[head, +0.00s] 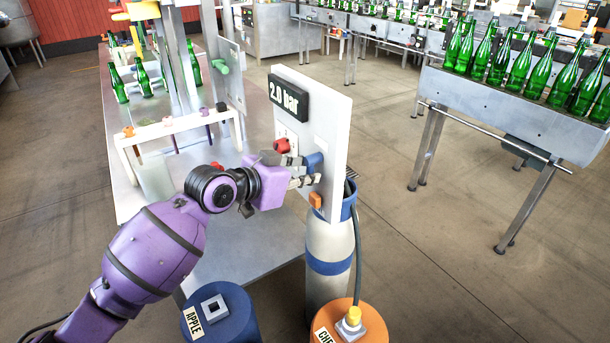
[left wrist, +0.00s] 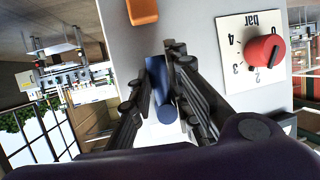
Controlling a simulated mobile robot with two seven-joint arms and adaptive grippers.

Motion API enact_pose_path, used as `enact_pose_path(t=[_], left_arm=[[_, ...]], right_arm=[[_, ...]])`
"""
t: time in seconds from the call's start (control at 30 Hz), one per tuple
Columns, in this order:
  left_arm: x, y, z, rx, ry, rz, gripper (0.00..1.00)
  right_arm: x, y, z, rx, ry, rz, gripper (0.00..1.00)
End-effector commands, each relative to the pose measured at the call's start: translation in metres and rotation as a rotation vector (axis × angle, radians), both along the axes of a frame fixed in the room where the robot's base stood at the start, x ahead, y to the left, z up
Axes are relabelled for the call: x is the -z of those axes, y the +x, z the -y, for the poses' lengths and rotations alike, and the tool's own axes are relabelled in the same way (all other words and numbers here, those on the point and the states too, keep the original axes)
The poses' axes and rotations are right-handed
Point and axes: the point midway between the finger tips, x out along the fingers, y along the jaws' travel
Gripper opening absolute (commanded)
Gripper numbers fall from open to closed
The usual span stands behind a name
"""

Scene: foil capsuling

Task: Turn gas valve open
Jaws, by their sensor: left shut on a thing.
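A white upright panel (head: 337,128) carries a black display (head: 289,97) reading "2.0 bar", a red knob (head: 282,146) and a blue handle (head: 315,160). My left gripper (head: 307,171) is at the panel's face, shut on the blue handle. In the left wrist view the blue handle (left wrist: 160,82) lies between the two fingers of my left gripper (left wrist: 160,62), which hide part of it. The red knob (left wrist: 264,49) sits on a white bar scale beside them. My right gripper is not in view.
An orange part (head: 316,200) sits low on the panel. A grey gas cylinder (head: 329,239) with a hose stands below. A blue "APPLE" drum (head: 238,309) and an orange drum (head: 372,327) stand in front. Green bottles (head: 517,62) line the conveyor at right; floor between is clear.

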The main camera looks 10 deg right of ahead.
Motion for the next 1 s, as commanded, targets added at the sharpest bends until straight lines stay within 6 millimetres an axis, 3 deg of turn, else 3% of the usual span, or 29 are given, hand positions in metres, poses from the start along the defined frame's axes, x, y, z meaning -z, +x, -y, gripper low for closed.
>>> enact_pose_path(t=[0.27,0.3,0.4,0.77,1.0], left_arm=[[-0.004,-0.001,0.002,0.005,-0.003,0.009,0.00],[-0.004,-0.001,0.002,0.005,-0.003,0.009,0.22],[-0.003,-0.001,0.002,0.004,-0.001,0.007,0.34],[-0.001,-0.002,-0.003,0.001,0.001,0.002,0.34],[-0.016,-0.021,-0.033,0.000,0.003,0.003,0.34]], right_arm=[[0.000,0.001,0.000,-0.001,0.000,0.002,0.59],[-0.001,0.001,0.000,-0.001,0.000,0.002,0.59],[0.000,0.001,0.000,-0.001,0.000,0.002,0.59],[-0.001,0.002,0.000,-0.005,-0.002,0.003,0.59],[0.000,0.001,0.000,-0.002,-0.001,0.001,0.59]])
